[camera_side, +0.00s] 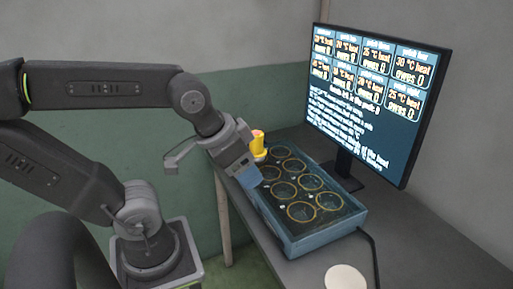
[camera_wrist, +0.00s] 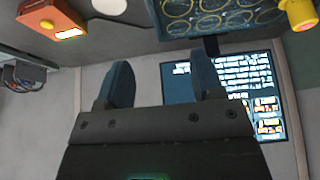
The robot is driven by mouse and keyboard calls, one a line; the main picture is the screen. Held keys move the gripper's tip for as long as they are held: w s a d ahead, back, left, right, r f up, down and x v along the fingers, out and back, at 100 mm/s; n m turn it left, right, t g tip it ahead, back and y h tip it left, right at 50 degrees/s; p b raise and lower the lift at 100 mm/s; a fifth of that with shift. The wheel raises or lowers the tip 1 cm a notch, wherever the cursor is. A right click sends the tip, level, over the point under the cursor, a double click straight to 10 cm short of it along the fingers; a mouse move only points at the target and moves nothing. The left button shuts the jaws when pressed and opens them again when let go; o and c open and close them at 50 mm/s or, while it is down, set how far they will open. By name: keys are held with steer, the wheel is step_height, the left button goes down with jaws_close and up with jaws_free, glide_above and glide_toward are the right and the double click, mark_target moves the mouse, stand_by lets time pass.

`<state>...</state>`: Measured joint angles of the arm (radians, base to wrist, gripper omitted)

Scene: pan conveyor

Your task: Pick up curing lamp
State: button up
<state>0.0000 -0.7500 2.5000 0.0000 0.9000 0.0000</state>
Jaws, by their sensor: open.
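A small yellow piece with an orange-red top (camera_side: 257,143), which looks like the curing lamp, stands at the far left end of the blue tray (camera_side: 318,243). It also shows at the upper right of the wrist view (camera_wrist: 301,12), cut off by the edge. My gripper (camera_side: 250,180) is in front of it and above the tray's left side in the side view. In the wrist view my gripper (camera_wrist: 164,78) has its two blue fingers well apart with nothing between them. The lamp is outside the fingers, and its base is partly hidden behind my wrist in the side view.
The tray holds several yellow-ringed round wells. A monitor (camera_side: 375,95) stands behind it. A white disc (camera_side: 345,278) lies near the table's front, with a black cable (camera_side: 374,255) beside it. The wrist view shows an orange box with a lit panel (camera_wrist: 50,17).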

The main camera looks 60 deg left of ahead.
steer(key=o, duration=0.3)
steer(key=w+a+r+n+g, duration=0.2)
steer(key=w+a+r+n, duration=0.1)
steer(key=w+a+n, duration=0.4)
steer(key=n+g, duration=0.4)
steer(key=n, duration=0.5)
glide_above(257, 141)
steer(key=w+a, duration=0.1)
steer(key=a, duration=0.1)
step_height(257, 141, down, 6)
step_height(257, 141, down, 7)
steer(key=shift+w+a+f, duration=0.1)
steer(key=shift+a+f, duration=0.05)
steer(key=shift+f, duration=2.95)
